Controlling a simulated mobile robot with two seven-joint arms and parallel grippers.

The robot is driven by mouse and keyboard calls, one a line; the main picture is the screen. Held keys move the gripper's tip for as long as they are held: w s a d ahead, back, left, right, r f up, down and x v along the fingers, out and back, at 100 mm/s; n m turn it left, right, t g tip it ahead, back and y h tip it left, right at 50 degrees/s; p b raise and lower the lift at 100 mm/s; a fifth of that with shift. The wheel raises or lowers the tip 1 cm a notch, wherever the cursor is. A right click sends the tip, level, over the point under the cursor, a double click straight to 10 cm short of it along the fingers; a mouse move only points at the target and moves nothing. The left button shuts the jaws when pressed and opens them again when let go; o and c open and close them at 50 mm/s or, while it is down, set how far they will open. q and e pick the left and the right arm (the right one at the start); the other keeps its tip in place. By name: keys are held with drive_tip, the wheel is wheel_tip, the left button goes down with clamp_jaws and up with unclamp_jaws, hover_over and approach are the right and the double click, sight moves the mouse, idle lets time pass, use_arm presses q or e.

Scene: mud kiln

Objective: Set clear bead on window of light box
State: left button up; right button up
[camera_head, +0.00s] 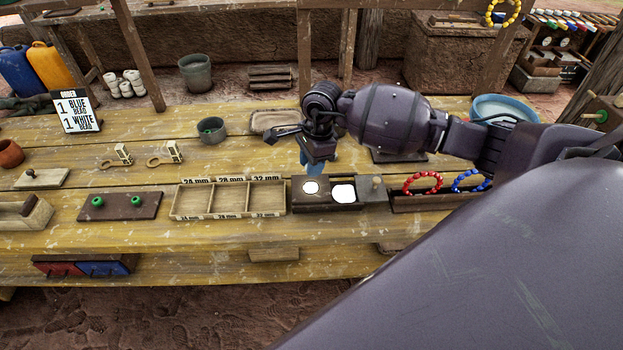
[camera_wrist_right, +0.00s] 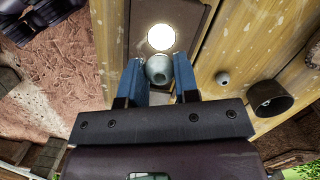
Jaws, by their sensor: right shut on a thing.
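In the right wrist view, the blue fingers (camera_wrist_right: 160,78) are shut on a pale grey-green bead (camera_wrist_right: 158,69), the clear bead as far as I can tell. The bead shows just beside the round window (camera_wrist_right: 161,37) in that view; its height above the box is hard to tell. The head view hides the bead. My left gripper is out of view.
A sorting tray (camera_head: 212,215) stands left of the light box. A rack (camera_head: 440,202) with red and blue bracelets is to its right. A grey bowl (camera_head: 211,130) stands farther back. A small pale round thing (camera_wrist_right: 222,78) lies on the table.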

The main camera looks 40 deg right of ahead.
sight(310, 188)
drive_tip(key=shift+f, duration=3)
drive_tip(key=shift+f, duration=0.15)
drive_tip(key=o, duration=0.9)
